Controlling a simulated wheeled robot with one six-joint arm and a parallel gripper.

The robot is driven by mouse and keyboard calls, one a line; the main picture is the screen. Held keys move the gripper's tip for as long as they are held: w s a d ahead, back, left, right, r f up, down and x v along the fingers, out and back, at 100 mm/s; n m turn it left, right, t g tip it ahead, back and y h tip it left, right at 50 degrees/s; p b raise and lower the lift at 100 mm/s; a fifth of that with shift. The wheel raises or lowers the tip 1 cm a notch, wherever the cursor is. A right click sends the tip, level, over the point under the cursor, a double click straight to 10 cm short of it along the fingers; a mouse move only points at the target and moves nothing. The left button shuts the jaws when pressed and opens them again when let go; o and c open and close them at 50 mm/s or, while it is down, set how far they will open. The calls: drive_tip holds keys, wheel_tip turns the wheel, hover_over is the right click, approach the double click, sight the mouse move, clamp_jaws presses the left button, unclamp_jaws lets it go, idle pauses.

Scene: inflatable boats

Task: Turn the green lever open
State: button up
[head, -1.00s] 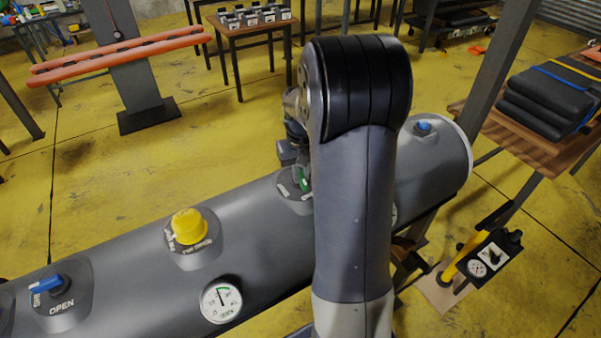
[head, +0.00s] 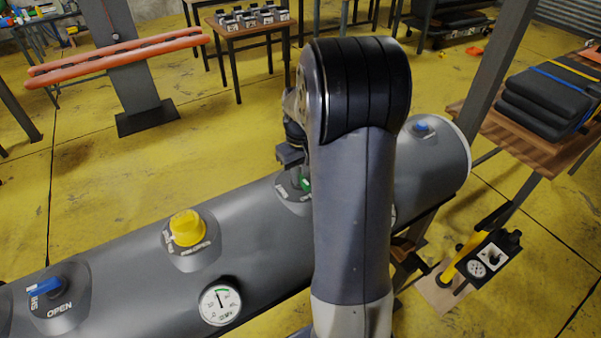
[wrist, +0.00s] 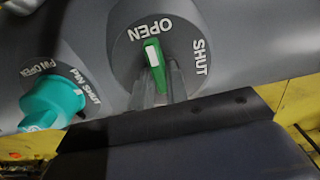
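The green lever (wrist: 154,58) sits on a round dark valve plate on the grey tube. In the wrist view its white-marked end points toward the word OPEN, with SHUT off to its right. My gripper (wrist: 160,82) is at the lever, with its grey fingers on either side and apart. In the head view my gripper (head: 296,176) is just above the valve, and only a bit of the green lever (head: 306,185) shows beside my arm. The fingertips' exact contact with the lever is hard to make out.
A teal knob (wrist: 52,101) marked PIN OPEN and PIN SHUT is left of the lever. Along the grey tube (head: 262,205) are a yellow cap (head: 187,227), a gauge (head: 220,303) and a blue lever (head: 44,287). Another blue part (head: 422,127) is at the right end.

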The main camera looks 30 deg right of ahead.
drive_tip(key=o, duration=0.4)
wheel_tip(320, 180, up, 11)
drive_tip(key=shift+f+b, duration=0.1)
drive_tip(key=shift+b, duration=0.35)
wheel_tip(320, 180, down, 11)
drive_tip(key=shift+r+p, duration=0.2)
drive_tip(key=shift+p, duration=0.3)
drive_tip(key=shift+f, duration=0.1)
drive_tip(key=shift+m, duration=0.3)
